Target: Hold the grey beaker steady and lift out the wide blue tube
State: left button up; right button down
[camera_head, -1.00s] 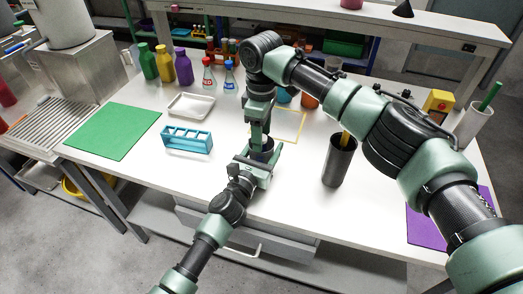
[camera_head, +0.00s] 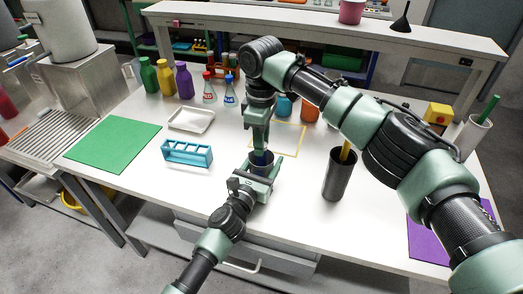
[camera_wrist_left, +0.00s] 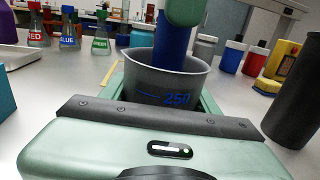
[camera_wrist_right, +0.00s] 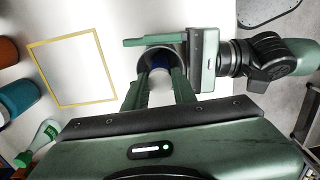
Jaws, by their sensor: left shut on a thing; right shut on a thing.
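The grey beaker (camera_wrist_left: 148,88) stands in the jaws of my left gripper (camera_head: 262,172), with a blue 250 mark facing the left wrist camera. The wide blue tube (camera_wrist_left: 172,48) stands upright inside it, its lower part hidden by the beaker wall. My right gripper (camera_wrist_right: 160,88) reaches down from above and is shut on the tube's upper part. In the head view the tube and beaker are mostly hidden by my grippers.
A yellow square outline (camera_head: 301,142) lies on the table behind the beaker. A dark cylinder holding a yellow item (camera_head: 337,180) stands to the right. A blue rack (camera_head: 187,154), a white tray (camera_head: 191,120) and a green mat (camera_head: 114,146) lie to the left. Bottles and flasks stand behind.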

notch_tip(320, 180, up, 8)
jog(key=shift+f, duration=0.2)
pick_arm(q)
jog(key=o, duration=1.4)
